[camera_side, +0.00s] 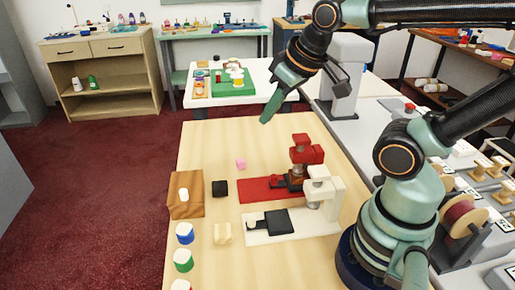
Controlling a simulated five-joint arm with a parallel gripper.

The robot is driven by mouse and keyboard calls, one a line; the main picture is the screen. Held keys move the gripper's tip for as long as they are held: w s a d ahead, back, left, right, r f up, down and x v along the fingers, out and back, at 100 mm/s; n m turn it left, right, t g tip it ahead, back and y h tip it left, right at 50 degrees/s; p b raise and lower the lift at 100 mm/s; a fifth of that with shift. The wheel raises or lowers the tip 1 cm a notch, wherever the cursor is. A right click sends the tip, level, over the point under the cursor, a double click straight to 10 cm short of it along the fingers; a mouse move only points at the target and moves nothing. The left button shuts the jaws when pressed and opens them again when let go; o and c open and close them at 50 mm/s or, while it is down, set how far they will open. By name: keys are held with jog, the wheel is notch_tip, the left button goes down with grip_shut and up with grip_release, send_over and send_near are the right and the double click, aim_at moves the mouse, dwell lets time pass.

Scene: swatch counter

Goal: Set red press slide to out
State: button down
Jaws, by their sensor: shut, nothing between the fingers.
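The red press stands on the wooden table, with a flat red base (256,190) reaching left and a red head (306,152) at its right end. Its dark slide (290,186) sits close to the column, mostly below the head, with a small red knob (275,180) at its left end. The red base left of the knob is bare. My gripper (267,116) is shut and empty, high above the table, up and left of the red press head and apart from it.
A white press (325,188) stands directly in front of the red one, its dark slide (278,222) farther left. A black cube (219,188), a pink cube (241,164), a cream block (222,234) and a brown tray (178,207) lie to the left. Several coloured jars line the left edge.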

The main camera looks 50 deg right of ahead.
jog(key=c, duration=1.1)
grip_release()
jog(key=o, duration=0.4)
jog(key=shift+w+d+f, duration=0.1)
jog(key=shift+d+f, duration=0.05)
jog(key=n+g, duration=0.4)
jog(key=g, duration=0.2)
send_near(274, 176)
notch_tip(274, 176, down, 9)
jog(key=shift+d+f, duration=0.1)
jog(key=shift+f, duration=0.1)
jog(key=shift+c, duration=0.4)
grip_shut()
